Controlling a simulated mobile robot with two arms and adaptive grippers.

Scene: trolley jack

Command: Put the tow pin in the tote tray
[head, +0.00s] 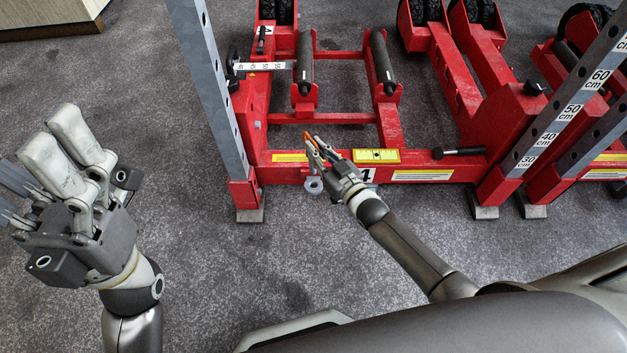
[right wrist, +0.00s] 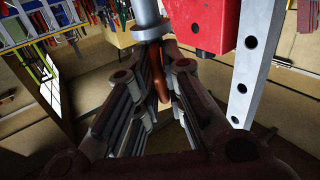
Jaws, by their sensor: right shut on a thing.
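My right gripper (head: 318,150) is in front of the red jack frame's near crossbar. Its fingers are shut on a slim orange-brown piece (head: 309,138), which I take for the tow pin. In the right wrist view, the orange-brown piece (right wrist: 160,76) shows between the fingers (right wrist: 160,62), right by the flanged end of a grey metal cylinder (right wrist: 147,18). I cannot tell whether the two are joined. My left gripper (head: 45,165) is raised at the left, its fingers apart and nothing seen between them. I cannot make out the tote tray in either view.
A grey ring-ended fitting (head: 314,186) hangs at the red jack frame (head: 335,170), just below my right gripper. Grey perforated posts (head: 205,75) (head: 560,110) rise on both sides. A yellow level (head: 376,156) sits on the crossbar. The carpet at the front left is clear.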

